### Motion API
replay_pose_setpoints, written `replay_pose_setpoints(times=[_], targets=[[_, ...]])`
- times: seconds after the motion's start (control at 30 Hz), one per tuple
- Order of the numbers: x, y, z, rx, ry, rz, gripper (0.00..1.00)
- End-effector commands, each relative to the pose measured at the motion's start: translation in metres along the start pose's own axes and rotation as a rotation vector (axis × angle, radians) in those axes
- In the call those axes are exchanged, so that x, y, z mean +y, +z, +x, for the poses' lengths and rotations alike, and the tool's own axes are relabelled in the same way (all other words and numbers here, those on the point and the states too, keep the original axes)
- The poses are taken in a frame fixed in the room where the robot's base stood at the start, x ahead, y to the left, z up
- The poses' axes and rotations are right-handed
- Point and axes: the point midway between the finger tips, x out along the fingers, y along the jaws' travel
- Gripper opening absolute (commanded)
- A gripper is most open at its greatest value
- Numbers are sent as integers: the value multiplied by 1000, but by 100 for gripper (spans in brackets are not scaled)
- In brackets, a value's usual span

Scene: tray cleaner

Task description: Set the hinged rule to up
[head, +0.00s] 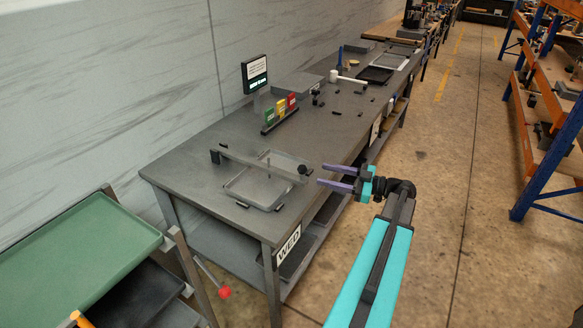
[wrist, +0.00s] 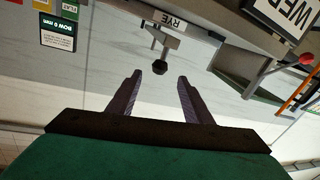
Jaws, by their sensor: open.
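The hinged rule (head: 255,163) is a long grey bar. It lies low and roughly level across a shallow clear tray (head: 232,190) on the grey bench. Its left end is at a dark mount and its right end carries a black knob (head: 302,169). My gripper (head: 321,174) is open and empty just right of the knob, its two purple fingers pointing at it. In the wrist view the knob (wrist: 160,68) sits ahead, between and slightly beyond the tips of my open gripper (wrist: 160,76). A gap between fingers and knob seems to show, but its depth is unclear.
A small stand with green, yellow and red cards (head: 280,112) and a black sign (head: 255,74) stand behind the rule. A green tray (head: 90,245) is at the left. A white-headed tool (head: 345,77) lies farther along the bench.

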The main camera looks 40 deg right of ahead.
Motion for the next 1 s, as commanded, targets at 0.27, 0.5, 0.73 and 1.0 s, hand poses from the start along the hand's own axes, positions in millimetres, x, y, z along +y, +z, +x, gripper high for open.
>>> replay_pose_setpoints(times=[0.27, 0.5, 0.73, 1.0], targets=[[1, -2, 19, 0, 1, 0, 46], [1, -3, 52, 1, 1, 2, 46], [1, -2, 85, 0, 1, 2, 46], [2, -2, 119, 0, 2, 0, 46]])
